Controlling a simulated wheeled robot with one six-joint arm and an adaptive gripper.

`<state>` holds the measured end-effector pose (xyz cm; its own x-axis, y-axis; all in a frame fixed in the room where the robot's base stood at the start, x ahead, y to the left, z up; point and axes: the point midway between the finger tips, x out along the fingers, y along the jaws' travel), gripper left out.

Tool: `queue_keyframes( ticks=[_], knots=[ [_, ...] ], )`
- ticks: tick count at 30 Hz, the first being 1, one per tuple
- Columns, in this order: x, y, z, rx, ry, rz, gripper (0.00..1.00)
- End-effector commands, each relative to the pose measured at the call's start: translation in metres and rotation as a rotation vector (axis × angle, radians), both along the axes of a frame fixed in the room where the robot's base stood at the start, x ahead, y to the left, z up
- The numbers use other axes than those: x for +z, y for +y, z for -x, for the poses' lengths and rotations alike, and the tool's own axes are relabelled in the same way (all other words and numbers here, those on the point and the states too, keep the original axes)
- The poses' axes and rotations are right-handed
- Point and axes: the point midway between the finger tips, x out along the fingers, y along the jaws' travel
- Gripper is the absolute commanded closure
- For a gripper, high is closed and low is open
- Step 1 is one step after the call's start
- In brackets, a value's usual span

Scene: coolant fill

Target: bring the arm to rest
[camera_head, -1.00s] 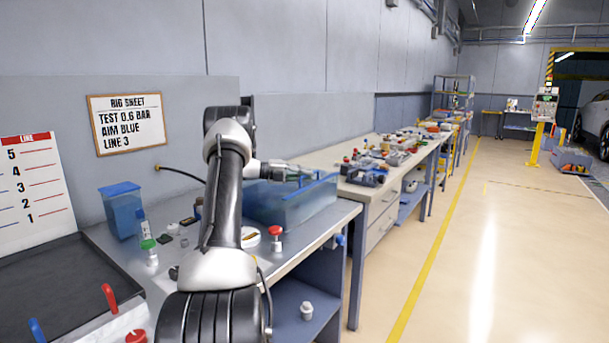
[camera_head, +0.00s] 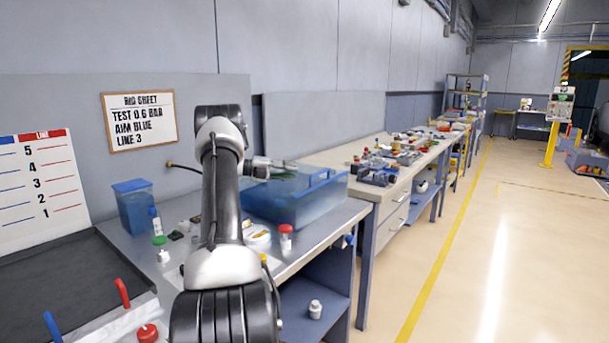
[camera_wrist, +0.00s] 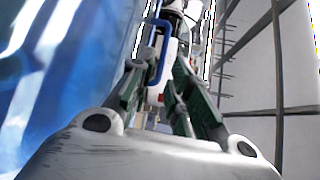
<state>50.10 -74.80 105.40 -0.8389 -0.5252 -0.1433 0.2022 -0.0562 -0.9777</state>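My arm reaches over the metal bench (camera_head: 318,222), bent at the elbow. My gripper (camera_head: 285,172) is at the far side of the blue translucent tub (camera_head: 295,200), close to its back rim, and partly hidden by my arm and the tub. In the wrist view, my gripper (camera_wrist: 158,72) has its two green-padded fingers apart, with a gap between them and nothing clearly held. The tub's blue side (camera_wrist: 60,70) fills the left of that view, and a blue handle (camera_wrist: 164,40) shows beyond the fingers.
A smaller blue container (camera_head: 133,208), a green-capped bottle (camera_head: 161,250) and a red-capped bottle (camera_head: 286,238) stand on the bench. The wall (camera_head: 300,60) is close behind. A black tray (camera_head: 55,290) lies at left. The floor (camera_head: 500,260) at right is clear.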

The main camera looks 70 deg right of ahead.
Motion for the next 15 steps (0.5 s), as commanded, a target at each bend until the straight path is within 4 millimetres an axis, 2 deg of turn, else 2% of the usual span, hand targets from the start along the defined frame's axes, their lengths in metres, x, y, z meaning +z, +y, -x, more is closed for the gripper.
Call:
queue_keyframes(
  ticks=[1, 6, 15],
  knots=[
    [0.001, 0.004, -0.008, 0.002, 0.000, 0.001, 0.81],
    [0.003, 0.012, -0.019, 0.000, 0.000, 0.001, 0.81],
    [0.004, 0.013, -0.020, 0.000, 0.000, 0.001, 0.81]
  ],
)
